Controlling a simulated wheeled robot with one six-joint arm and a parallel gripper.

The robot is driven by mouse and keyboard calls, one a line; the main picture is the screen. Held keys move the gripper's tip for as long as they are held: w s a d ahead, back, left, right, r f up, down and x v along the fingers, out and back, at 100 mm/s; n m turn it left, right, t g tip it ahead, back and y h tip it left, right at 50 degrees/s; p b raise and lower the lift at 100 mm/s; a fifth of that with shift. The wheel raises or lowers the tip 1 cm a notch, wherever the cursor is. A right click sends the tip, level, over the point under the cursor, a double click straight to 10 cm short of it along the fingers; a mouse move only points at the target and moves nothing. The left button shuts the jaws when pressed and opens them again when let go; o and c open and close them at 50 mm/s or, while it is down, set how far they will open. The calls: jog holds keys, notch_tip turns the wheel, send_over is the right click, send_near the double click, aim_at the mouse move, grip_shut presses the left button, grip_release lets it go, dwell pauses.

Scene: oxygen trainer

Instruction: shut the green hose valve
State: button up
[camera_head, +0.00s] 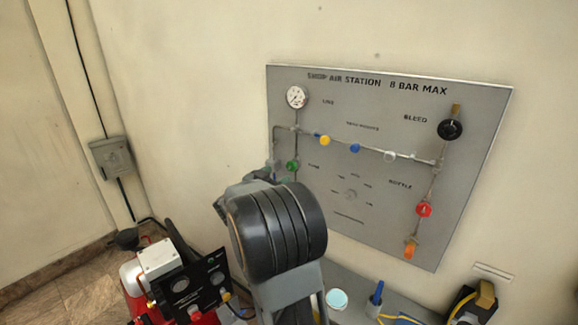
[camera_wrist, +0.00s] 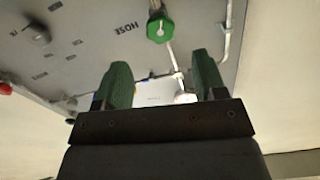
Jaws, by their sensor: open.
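The green hose valve (camera_head: 292,165) is a small round knob at the lower left of the grey panel, just above my arm. In the wrist view the green valve (camera_wrist: 160,27) is large, with a pale mark at its middle and the word HOSE beside it. My gripper (camera_wrist: 163,78) is open, its two green-padded fingers apart with nothing between them. The valve shows beyond the fingertips, roughly centred between them and apart from them. In the head view my arm hides most of my gripper.
The panel (camera_head: 385,90) carries a gauge (camera_head: 297,97), yellow (camera_head: 325,140), blue (camera_head: 355,148) and white knobs, a black bleed knob (camera_head: 450,129) and a red knob (camera_head: 424,209). Thin pipes run near the valve. A red machine (camera_head: 140,305) stands at the lower left.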

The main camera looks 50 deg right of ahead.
aim_at(290, 167)
jog(key=d, duration=0.2)
jog(key=w+d+p, duration=0.1)
jog(key=d, duration=0.4)
jog(key=shift+w+d+p, duration=0.15)
jog(key=shift+d+p, duration=0.2)
jog(key=c, duration=0.9)
jog(key=shift+c, duration=0.2)
